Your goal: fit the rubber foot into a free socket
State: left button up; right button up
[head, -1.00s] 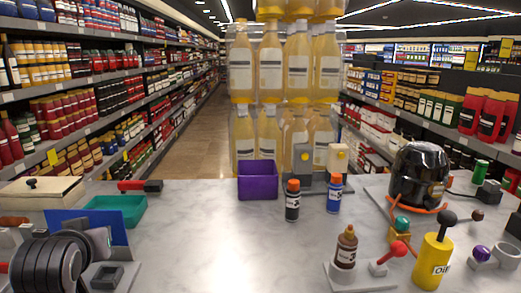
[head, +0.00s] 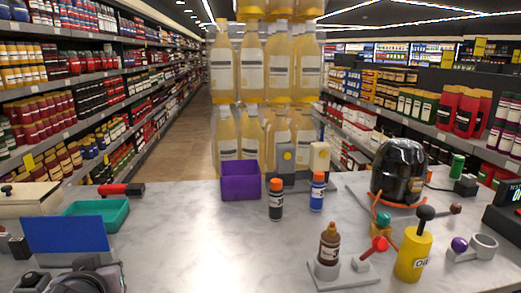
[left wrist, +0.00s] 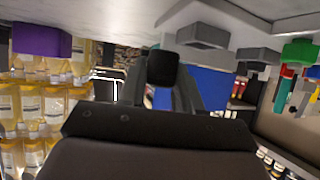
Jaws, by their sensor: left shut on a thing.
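My left gripper (left wrist: 162,85) is shut on a small black block with rounded edges, which looks like the rubber foot (left wrist: 163,68). In the left wrist view, the tabletop is along the top. A grey square socket piece (left wrist: 203,38) is near the held foot, up and to its right, and a second grey piece (left wrist: 258,57) is further right. I cannot tell whether the foot touches either. In the head view, my left arm is at the bottom left, in front of a blue panel (head: 65,234), and the foot cannot be made out. My right gripper is not in view.
A teal tray (head: 97,216), a red-handled tool (head: 120,189) and a purple bin (head: 240,182) stand behind. Bottles, a yellow oil can (head: 413,255) and a black rounded appliance (head: 399,170) are at right. The marble tabletop (head: 195,245) is clear in the middle.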

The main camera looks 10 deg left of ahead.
pick_arm(q)
jog(key=shift+d+f, duration=0.25)
jog(key=shift+d, duration=0.25)
jog(key=shift+m, duration=0.3)
jog(key=d, duration=0.4)
jog(key=d+f, duration=0.1)
jog(key=d, duration=0.3)
jog(key=d+f, duration=0.1)
jog(key=d, duration=0.3)
jog(key=shift+w+d, duration=0.1)
jog(key=shift+d, duration=0.15)
jog(key=shift+d+r+h, duration=0.3)
jog(key=shift+d+r, duration=0.1)
jog(key=shift+d, duration=0.35)
jog(key=r+p, duration=0.4)
jog(key=p, duration=0.1)
jog(key=shift+a+r, duration=0.25)
jog(key=shift+r, duration=0.1)
